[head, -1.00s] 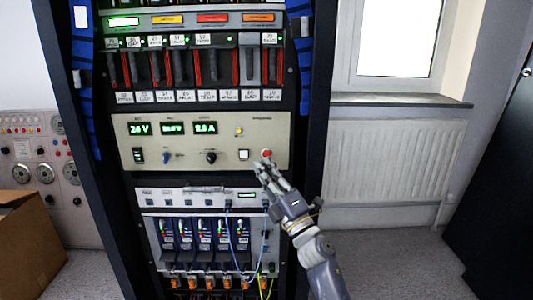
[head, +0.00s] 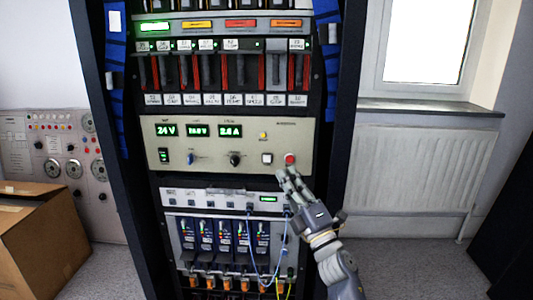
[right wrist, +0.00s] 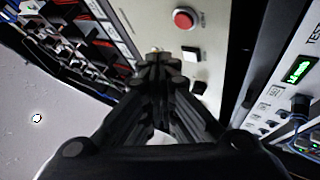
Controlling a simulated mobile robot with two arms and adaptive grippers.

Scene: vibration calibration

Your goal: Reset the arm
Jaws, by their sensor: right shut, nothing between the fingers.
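My right gripper (head: 284,174) is shut and empty, just below the red round button (head: 290,159) on the beige power panel (head: 222,171). In the right wrist view the closed fingertips (right wrist: 161,62) point at the panel, and the red button (right wrist: 184,19) shows beyond them, apart from them. A white square button (head: 267,158) sits left of the red one. The panel's green displays (head: 200,131) are lit. My left gripper is not in view.
The dark rack holds a row of switches (head: 225,72) above the panel and blue modules (head: 224,235) with cables below. A cardboard box (head: 45,240) stands at left. A radiator (head: 412,165) is at right under a window.

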